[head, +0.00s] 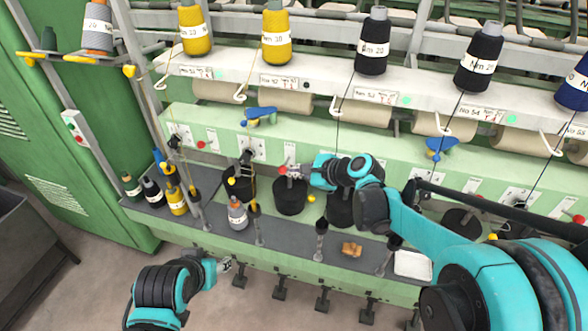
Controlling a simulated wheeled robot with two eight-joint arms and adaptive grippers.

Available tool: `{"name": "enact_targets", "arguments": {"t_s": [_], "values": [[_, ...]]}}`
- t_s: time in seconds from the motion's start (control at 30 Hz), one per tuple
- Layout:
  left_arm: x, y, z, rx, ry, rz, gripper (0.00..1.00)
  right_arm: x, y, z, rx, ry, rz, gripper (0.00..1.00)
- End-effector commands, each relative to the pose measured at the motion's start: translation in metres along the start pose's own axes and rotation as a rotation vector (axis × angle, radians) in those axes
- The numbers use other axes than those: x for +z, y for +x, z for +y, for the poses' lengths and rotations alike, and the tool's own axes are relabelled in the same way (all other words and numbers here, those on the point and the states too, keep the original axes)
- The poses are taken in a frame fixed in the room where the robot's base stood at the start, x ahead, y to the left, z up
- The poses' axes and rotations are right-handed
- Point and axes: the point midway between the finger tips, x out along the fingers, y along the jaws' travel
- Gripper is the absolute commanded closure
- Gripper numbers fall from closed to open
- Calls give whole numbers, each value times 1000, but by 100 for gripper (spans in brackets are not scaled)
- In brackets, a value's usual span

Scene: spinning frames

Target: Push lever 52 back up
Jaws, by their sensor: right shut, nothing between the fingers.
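Lever 52 seems to be the one with the red knob (282,172) on the pale green rail, below and a little right of the label that seems to read No 52 (279,82). My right gripper (290,170) reaches in from the right, shut and empty, with its fingertips at this knob. I cannot tell whether they touch it, and the lever's arm is mostly hidden. My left gripper (227,264) is low in front of the machine, away from the lever. Its fingers are too small to read.
A grey shelf (150,212) with small bobbins and black cans runs below the rail. Yellow cones (276,38) and black cones (373,45) stand above. A blue part (258,115) sits on the rail's top.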

Motion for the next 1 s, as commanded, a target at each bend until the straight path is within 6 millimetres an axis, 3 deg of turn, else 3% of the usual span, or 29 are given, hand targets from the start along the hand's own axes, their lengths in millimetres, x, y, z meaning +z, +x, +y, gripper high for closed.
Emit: {"name": "enact_targets", "arguments": {"t_s": [0.2,1.0], "values": [[-7,-10,0,0,0,0,52,7,-6,-10,109,133,1,100],[-12,-17,0,0,0,0,52,17,-13,-16,101,124,-2,100]]}}
